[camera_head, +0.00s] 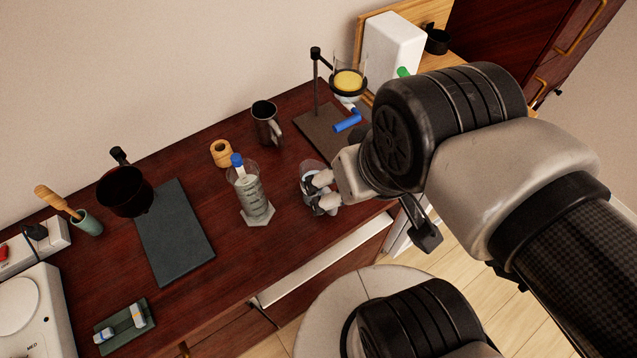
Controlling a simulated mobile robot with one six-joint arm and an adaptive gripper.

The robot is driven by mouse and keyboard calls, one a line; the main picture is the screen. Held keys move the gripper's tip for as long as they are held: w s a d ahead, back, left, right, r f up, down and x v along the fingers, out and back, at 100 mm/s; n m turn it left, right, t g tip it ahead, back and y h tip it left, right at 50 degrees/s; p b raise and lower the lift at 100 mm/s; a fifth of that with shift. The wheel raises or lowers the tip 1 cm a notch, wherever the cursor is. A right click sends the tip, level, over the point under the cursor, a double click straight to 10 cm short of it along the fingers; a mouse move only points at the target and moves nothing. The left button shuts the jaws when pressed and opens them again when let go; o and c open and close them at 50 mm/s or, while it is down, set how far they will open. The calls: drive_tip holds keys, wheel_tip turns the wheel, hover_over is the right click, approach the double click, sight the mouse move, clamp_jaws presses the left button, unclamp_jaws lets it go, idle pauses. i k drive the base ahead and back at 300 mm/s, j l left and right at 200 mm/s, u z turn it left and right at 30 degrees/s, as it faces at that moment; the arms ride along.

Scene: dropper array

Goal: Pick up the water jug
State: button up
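My gripper (319,195) is low over the right part of the dark wooden counter, with its fingers pointing left. A clear glass vessel (308,167) shows at the fingers, mostly hidden behind them. It may be the water jug, but I cannot tell for sure. I cannot tell whether the fingers touch it or are closed on it. A dark metal jug (265,126) with a handle stands upright farther back, apart from my gripper. A clear graduated cylinder (252,197) with a blue-topped dropper (237,161) in it stands to the left of my gripper.
A stand (317,85) holding a glass with yellow contents (348,80) is behind my gripper. The counter's front edge lies close to my gripper.

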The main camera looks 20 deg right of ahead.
sight(309, 166)
drive_tip(key=j+z, duration=0.15)
drive_tip(key=z, duration=0.3)
drive_tip(key=k+j+z, duration=0.1)
drive_tip(key=z, duration=0.35)
drive_tip(key=k+z, duration=0.1)
drive_tip(key=z, duration=0.3)
drive_tip(key=k+j+z, duration=0.1)
drive_tip(key=z, duration=0.35)
drive_tip(key=k+j, duration=0.1)
drive_tip(key=k, duration=0.15)
